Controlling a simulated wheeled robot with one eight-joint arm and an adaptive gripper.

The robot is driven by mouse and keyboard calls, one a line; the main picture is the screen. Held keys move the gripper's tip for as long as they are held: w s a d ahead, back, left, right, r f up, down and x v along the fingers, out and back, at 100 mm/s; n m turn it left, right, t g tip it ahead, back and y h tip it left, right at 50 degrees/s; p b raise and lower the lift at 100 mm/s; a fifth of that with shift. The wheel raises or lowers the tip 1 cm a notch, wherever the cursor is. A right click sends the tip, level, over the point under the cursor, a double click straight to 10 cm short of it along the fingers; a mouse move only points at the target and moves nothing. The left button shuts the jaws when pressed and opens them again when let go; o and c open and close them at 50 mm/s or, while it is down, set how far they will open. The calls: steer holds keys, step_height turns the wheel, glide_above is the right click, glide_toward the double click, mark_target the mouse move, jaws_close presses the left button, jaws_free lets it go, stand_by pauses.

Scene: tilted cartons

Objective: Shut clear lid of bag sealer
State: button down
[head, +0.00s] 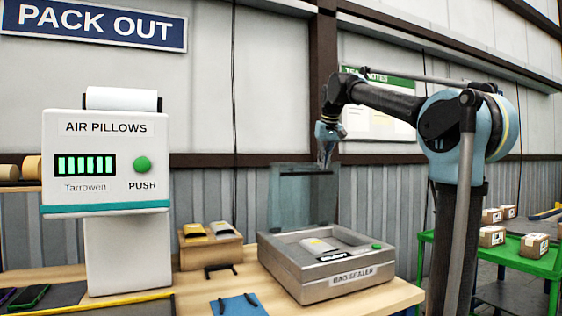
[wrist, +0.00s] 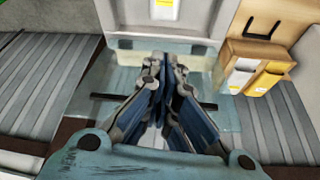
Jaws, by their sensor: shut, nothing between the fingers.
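The bag sealer (head: 335,288) is a grey metal box on the bench, with a green button and a pale packet inside. Its clear, teal-tinted lid (head: 303,200) stands raised, nearly upright, at the back edge. My gripper (head: 325,158) points down at the lid's top edge, right of its middle. In the wrist view, the shut, empty fingers (wrist: 162,125) hang over the see-through lid (wrist: 90,92), with the sealer body (wrist: 118,17) beyond. The fingers hide part of the lid; I cannot tell whether they touch it.
Left of the sealer, a small wooden organiser (head: 208,250) holds yellow and grey packets; it also shows in the wrist view (wrist: 285,52). The air pillow machine (head: 105,160) stands further left. A blue pad (head: 238,305) lies in front. A corrugated wall rises behind the bench.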

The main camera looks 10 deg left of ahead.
steer(key=w+a+r+n+y, duration=0.1)
steer(key=w+a+r, duration=0.35)
steer(key=a, duration=0.45)
steer(key=w+a+r+n, duration=0.1)
steer(key=w+a+r, duration=0.2)
steer(key=a+r, duration=0.4)
step_height(320, 180, down, 10)
steer(key=a, duration=0.2)
steer(key=shift+w+t, duration=0.3)
steer(key=shift+s+y, duration=0.2)
steer(key=shift+y, duration=0.1)
